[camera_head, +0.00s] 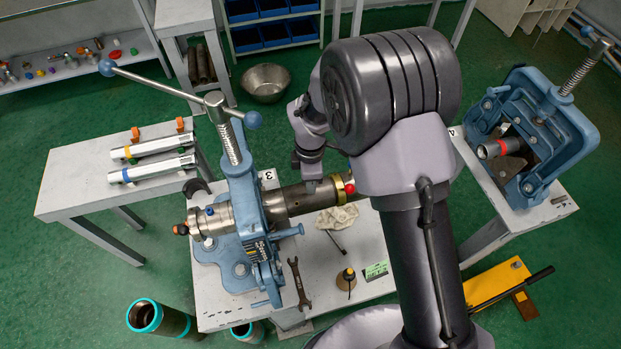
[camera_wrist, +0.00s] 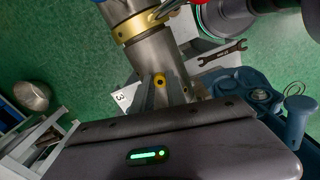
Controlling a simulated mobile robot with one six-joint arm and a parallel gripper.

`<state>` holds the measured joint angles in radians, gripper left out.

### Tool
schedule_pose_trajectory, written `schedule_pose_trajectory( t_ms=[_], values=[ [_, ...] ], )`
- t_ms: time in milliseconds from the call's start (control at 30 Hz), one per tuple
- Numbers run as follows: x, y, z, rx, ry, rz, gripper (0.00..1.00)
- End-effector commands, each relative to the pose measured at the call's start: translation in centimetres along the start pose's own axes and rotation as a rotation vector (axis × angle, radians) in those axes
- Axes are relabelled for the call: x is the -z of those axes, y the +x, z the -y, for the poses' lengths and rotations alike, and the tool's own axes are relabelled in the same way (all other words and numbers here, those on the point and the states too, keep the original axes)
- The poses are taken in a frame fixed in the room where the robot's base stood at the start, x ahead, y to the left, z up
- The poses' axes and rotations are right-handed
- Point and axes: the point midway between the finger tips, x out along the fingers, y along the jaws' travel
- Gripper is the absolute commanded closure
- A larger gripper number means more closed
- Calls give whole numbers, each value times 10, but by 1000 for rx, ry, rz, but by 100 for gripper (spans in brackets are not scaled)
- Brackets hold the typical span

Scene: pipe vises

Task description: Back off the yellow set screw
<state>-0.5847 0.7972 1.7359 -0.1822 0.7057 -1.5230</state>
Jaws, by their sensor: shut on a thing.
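The yellow set screw (camera_wrist: 159,80) shows in the wrist view as a small yellow head with a dark socket, on the side of a grey steel pipe (camera_wrist: 157,58). My gripper (camera_wrist: 160,88) is at the screw, its narrow fingers shut on the head. The screw is hidden there. The pipe lies level in the blue vise (camera_head: 246,195). The brass collar (camera_wrist: 140,24) also shows in the wrist view.
A red knob (camera_head: 349,188) sits by the collar, close to my arm. A wrench (camera_head: 299,284), a rag (camera_head: 337,217) and a green card (camera_head: 376,270) lie on the bench. A second vise (camera_head: 540,125) stands at right. Two pipes lie on the left table (camera_head: 75,200).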

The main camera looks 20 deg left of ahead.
Motion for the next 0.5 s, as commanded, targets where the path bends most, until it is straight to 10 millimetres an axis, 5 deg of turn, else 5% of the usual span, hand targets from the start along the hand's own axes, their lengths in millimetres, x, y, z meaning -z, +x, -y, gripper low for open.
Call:
schedule_pose_trajectory(
  t_ms=[500],
  values=[
    [0, 2, 2, 7, -137, 1, 100]
  ],
)
